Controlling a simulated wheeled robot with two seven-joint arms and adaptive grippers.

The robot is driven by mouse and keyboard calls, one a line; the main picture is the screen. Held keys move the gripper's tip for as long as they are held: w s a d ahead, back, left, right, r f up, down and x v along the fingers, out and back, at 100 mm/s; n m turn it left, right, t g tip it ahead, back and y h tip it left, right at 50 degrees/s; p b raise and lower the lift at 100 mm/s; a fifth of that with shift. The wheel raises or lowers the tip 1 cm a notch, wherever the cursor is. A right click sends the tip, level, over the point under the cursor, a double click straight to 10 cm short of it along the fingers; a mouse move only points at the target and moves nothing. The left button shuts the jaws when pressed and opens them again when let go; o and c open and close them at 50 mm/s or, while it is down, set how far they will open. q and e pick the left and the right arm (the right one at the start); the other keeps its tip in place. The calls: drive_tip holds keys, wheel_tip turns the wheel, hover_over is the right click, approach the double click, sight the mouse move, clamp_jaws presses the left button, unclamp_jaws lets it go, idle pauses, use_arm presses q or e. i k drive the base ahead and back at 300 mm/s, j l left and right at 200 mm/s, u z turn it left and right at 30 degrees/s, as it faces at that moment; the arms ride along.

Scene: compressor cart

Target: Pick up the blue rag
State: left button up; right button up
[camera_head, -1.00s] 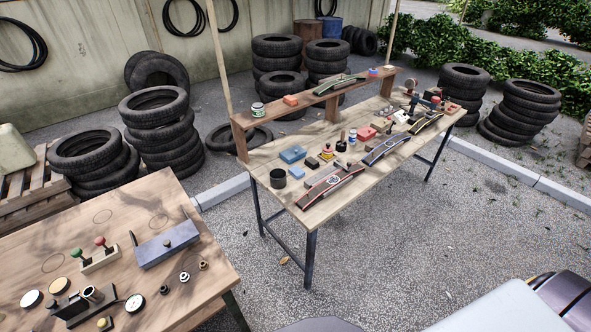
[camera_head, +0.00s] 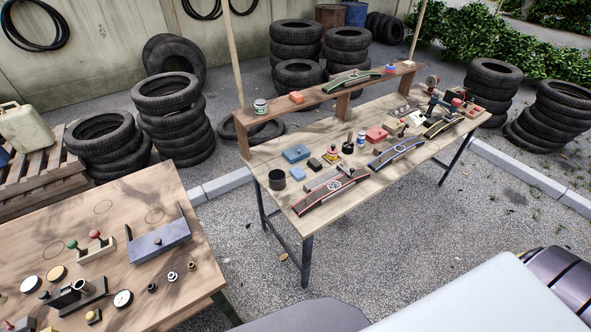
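Two blue items lie at the left end of the far wooden workbench (camera_head: 330,143). One is a larger flat blue block (camera_head: 296,153) behind. The other is a smaller light-blue piece (camera_head: 297,174) in front, beside a black cup (camera_head: 277,179). The smaller one may be the folded blue rag, but it is too small to tell for sure. Neither of my grippers is in view, and nothing is seen touching the blue items.
Curved skateboard-like pieces (camera_head: 333,186) and small tools crowd the bench under a raised shelf (camera_head: 330,98). A nearer table (camera_head: 140,290) stands at left with gauges and a blue-grey box (camera_head: 159,240). Tyre stacks (camera_head: 172,115) line the wall. Open gravel (camera_head: 400,240) lies in front.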

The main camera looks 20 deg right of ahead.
sight(297, 174)
drive_tip(key=i+l+u, duration=0.1)
drive_tip(key=l+u, duration=0.15)
drive_tip(key=l, duration=0.45)
drive_tip(key=l+u, duration=0.3)
drive_tip(key=l, duration=0.4)
drive_tip(key=i, duration=0.05)
